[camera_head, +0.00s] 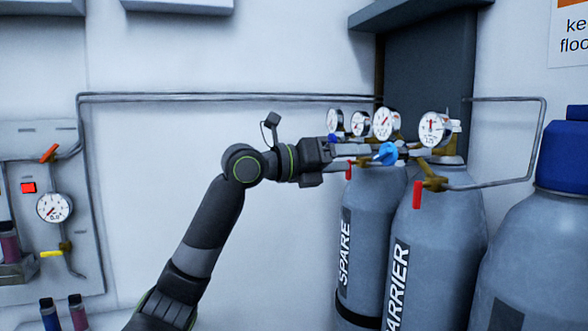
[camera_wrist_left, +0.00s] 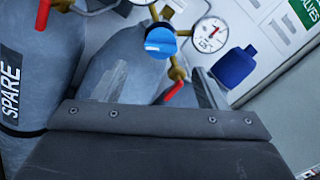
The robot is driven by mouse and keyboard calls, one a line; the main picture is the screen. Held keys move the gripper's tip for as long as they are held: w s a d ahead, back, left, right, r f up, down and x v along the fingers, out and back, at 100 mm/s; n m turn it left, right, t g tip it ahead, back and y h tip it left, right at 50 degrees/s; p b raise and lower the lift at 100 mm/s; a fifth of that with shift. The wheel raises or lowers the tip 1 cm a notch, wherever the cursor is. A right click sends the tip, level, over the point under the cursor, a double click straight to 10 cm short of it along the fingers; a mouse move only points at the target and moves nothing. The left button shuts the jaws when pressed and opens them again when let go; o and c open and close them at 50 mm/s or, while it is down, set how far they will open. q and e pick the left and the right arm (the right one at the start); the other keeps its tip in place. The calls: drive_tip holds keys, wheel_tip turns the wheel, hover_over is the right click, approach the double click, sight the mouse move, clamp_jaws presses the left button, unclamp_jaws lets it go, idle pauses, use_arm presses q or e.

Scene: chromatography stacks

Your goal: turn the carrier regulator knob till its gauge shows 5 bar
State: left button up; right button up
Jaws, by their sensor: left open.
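The blue regulator knob (camera_head: 388,153) sits on brass fittings above the grey cylinder marked CARRIER (camera_head: 440,235). The round white gauge (camera_head: 434,128) stands at its right; its small printed value looks like 1.5, but I cannot read it surely. My left gripper (camera_head: 364,157) reaches in from the left, open, with its fingers pointing at the knob. In the left wrist view, the knob (camera_wrist_left: 160,42) lies ahead of the fingertips (camera_wrist_left: 160,70), in line with the gap between them. The gauge (camera_wrist_left: 209,34) shows there too. My right gripper is not in view.
A SPARE cylinder (camera_head: 368,220) stands left, with more gauges (camera_head: 384,123) behind. Red valve levers (camera_head: 417,195) hang near the knob. A pipe (camera_head: 520,181) runs right, beside a blue-capped cylinder (camera_head: 540,230). A wall panel (camera_head: 55,250) with another gauge is at far left.

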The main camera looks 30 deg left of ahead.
use_arm(q)
drive_tip(key=b+v, duration=0.3)
drive_tip(key=v, duration=0.8)
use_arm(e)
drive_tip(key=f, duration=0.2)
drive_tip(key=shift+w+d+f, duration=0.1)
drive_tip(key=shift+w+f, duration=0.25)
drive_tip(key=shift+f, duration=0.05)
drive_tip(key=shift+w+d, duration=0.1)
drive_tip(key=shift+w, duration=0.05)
